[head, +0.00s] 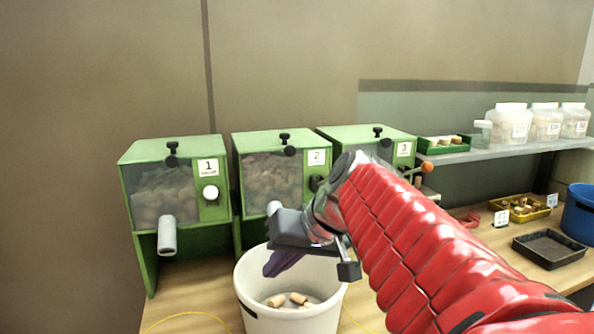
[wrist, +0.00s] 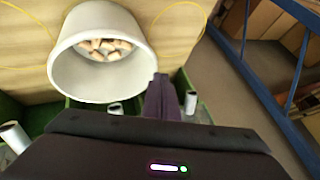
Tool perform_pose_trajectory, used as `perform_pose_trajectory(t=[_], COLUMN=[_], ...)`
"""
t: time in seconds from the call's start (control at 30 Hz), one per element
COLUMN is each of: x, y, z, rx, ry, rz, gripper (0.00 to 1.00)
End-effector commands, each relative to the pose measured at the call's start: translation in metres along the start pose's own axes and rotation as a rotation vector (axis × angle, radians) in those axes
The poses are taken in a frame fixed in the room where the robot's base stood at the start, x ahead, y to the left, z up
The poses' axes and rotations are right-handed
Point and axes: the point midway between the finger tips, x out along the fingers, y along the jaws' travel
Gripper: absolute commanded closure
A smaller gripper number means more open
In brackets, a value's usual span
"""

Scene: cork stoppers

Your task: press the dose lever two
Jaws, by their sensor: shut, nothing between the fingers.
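Dispenser 2 (head: 270,180) is the middle green box with a clear front full of corks. A black knob (head: 316,183), apparently its dose lever, shows at its right side, partly behind my arm. Its grey spout (head: 274,208) is partly hidden by my gripper. My gripper (head: 272,268) is shut and empty, its purple fingers angled down over the white bucket (head: 250,310), in front of and below the lever. In the wrist view the shut fingers (wrist: 162,88) are beside the bucket (wrist: 143,62), and the lever cannot be made out.
Dispenser 1 (head: 160,190) with a white knob stands left. Dispenser 3 (head: 370,138) is partly behind my arm; an orange knob (head: 427,167) shows beside it. Several corks (head: 298,298) lie in the bucket. A black tray (head: 550,248) and blue bucket (head: 582,212) are at right.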

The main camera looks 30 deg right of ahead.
Motion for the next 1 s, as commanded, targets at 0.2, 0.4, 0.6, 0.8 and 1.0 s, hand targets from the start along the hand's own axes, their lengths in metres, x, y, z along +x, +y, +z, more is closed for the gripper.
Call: perform_pose_trajectory(t=[0.2, 0.4, 0.6, 0.8, 1.0], x=[-0.034, -0.071, -0.119, -0.162, -0.174], y=[0.037, 0.091, 0.156, 0.207, 0.221], z=[-0.069, -0.126, -0.171, -0.193, -0.196], rx=[0.086, 0.277, 0.464, 0.586, 0.617], ry=[0.118, 0.285, 0.464, 0.599, 0.636], rz=[-0.08, -0.113, -0.146, -0.168, -0.173], gripper=[1.0, 1.0, 1.0, 1.0, 1.0])
